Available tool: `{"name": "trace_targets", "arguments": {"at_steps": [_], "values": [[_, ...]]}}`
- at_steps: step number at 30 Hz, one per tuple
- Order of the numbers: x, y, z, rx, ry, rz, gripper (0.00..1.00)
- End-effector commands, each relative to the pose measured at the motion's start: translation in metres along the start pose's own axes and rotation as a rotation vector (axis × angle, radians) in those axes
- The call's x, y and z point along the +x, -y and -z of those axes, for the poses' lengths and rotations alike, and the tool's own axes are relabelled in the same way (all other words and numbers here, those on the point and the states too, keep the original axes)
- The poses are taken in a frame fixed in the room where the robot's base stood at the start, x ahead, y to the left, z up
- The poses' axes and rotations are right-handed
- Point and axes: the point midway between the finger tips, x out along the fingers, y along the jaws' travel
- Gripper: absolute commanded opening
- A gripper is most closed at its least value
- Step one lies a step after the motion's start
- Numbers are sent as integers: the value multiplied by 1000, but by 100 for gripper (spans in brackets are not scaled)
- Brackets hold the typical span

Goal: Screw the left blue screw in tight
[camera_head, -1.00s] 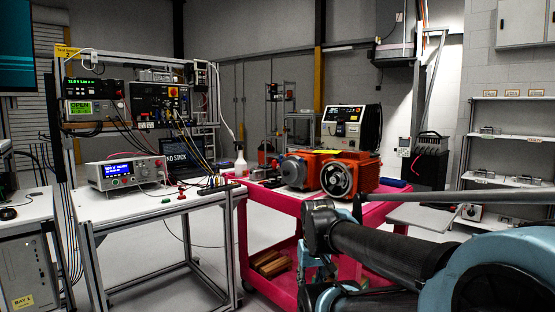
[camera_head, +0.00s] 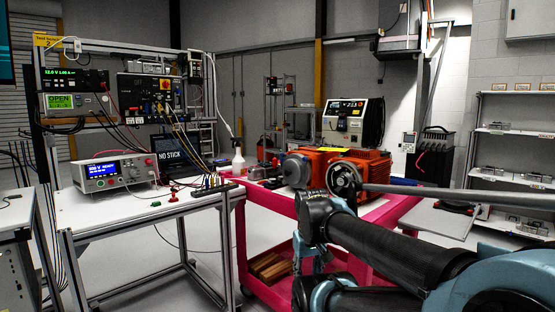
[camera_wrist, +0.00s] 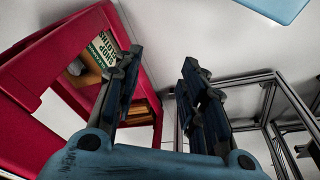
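No blue screw can be made out in either view. An orange motor (camera_head: 362,165) with a round dark end face (camera_head: 342,179) sits on top of the pink-red cart (camera_head: 262,205) in the head view. A grey motor (camera_head: 296,170) is beside it at left. My arm crosses in front of the cart and covers part of the round face. In the wrist view my gripper (camera_wrist: 160,62) has its two dark fingers spread, with nothing between them. The red cart frame (camera_wrist: 42,125) is left of the fingers, with a box and brown blocks inside it.
A white test bench (camera_head: 135,208) with a bench power supply (camera_head: 115,173), cables and a laptop (camera_head: 175,153) stands left of the cart. A black-and-white instrument (camera_head: 352,122) stands behind the orange motor. Shelves (camera_head: 515,133) are at the right.

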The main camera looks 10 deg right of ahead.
Motion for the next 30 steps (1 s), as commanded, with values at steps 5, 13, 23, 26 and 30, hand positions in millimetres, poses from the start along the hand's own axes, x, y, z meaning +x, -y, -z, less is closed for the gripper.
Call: {"name": "trace_targets", "arguments": {"at_steps": [5,13,23,26,30], "values": [[-21,-21,34,-228,24,-111,38],[-56,-55,110,-682,111,-332,38],[-96,-68,220,-1194,292,-598,38],[-106,-64,255,-1338,366,-678,38],[-120,-54,304,-1525,483,-790,38]]}}
